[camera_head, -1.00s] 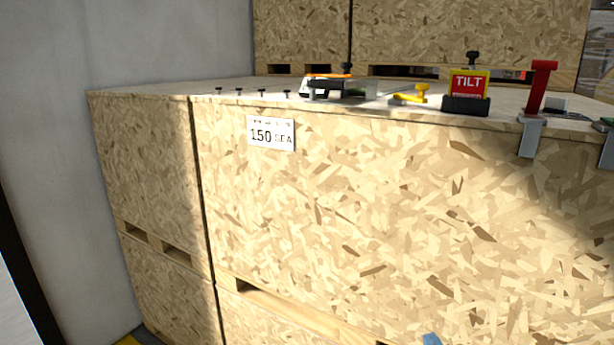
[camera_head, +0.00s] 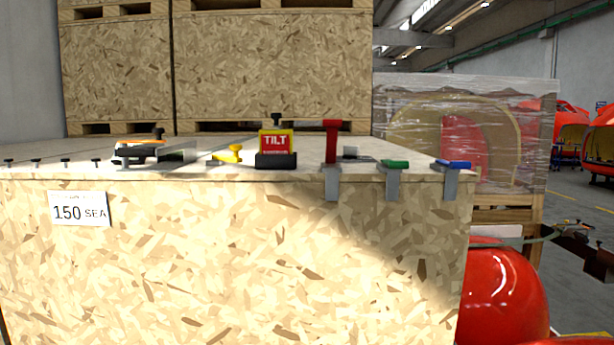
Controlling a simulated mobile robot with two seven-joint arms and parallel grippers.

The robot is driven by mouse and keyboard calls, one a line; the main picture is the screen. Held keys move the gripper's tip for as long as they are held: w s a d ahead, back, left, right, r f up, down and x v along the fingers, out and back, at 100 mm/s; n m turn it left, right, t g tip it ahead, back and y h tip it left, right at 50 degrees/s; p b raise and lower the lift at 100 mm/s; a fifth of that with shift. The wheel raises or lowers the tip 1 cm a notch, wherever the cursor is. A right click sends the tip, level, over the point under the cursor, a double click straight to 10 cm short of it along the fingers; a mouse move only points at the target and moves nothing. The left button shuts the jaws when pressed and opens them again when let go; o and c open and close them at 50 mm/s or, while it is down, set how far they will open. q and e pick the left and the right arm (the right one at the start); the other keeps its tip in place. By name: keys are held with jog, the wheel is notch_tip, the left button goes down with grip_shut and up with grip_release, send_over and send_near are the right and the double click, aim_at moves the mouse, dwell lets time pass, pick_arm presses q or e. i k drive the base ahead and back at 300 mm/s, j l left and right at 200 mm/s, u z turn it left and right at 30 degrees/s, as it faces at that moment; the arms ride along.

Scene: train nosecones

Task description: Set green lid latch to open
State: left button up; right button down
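A green lid latch (camera_head: 394,164) sits on the front top edge of the large chipboard crate (camera_head: 260,250). Its green handle lies flat along the top, above a grey metal bracket on the crate's front face. To its left a red latch (camera_head: 332,128) has its handle standing upright. To its right a blue latch (camera_head: 453,164) lies flat near the crate's right corner. Neither of my grippers shows in the view.
On the crate's lid are a red and yellow TILT indicator (camera_head: 276,143), a yellow part (camera_head: 229,154) and a black and orange tool (camera_head: 140,148). More crates (camera_head: 270,70) stand behind. A glossy red rounded body (camera_head: 503,292) is at the lower right.

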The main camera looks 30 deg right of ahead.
aim_at(391, 164)
jog(key=z, duration=1.35)
